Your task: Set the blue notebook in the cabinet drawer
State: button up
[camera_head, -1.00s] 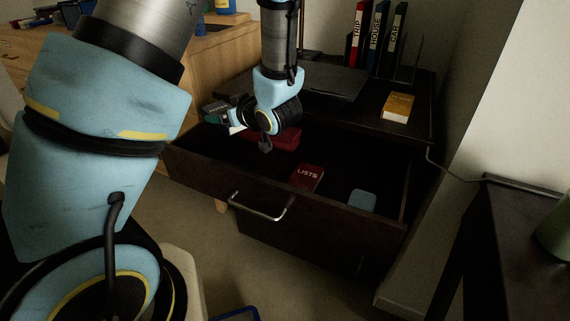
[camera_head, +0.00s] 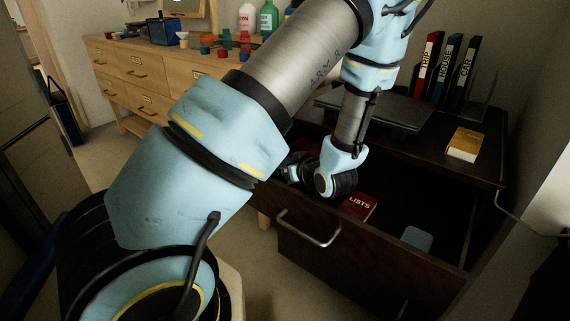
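The dark cabinet drawer (camera_head: 345,255) is pulled open, its metal handle facing the front. Inside it on the right lies a small flat light-blue item (camera_head: 417,239); I cannot tell whether it is the blue notebook. A red book marked LISTS (camera_head: 359,206) also lies in the drawer. My gripper (camera_head: 291,168) is at the drawer's left end, partly hidden behind my own arm. Its fingertips are not clear, so I cannot tell whether it holds anything. No other blue notebook is plainly visible.
On the cabinet top stand binders marked TRIP (camera_head: 427,66), HOUSE (camera_head: 447,68) and CAR (camera_head: 465,74), with a yellow book (camera_head: 465,144) and a flat dark item (camera_head: 400,108). A wooden dresser (camera_head: 135,75) with bottles and blocks stands behind. My arm hides the drawer's left part.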

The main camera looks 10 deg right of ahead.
jog(key=shift+f, duration=0.45)
jog(key=shift+f+b, duration=0.2)
jog(key=shift+b, duration=0.1)
jog(key=o, duration=1.3)
jog(key=shift+c, duration=0.2)
jog(key=shift+r, duration=0.1)
jog(key=shift+r+p, duration=0.3)
jog(key=shift+r, duration=0.05)
jog(key=p+v, duration=0.1)
jog(key=v, duration=1.1)
jog(key=shift+r, duration=0.2)
jog(key=shift+r, duration=0.1)
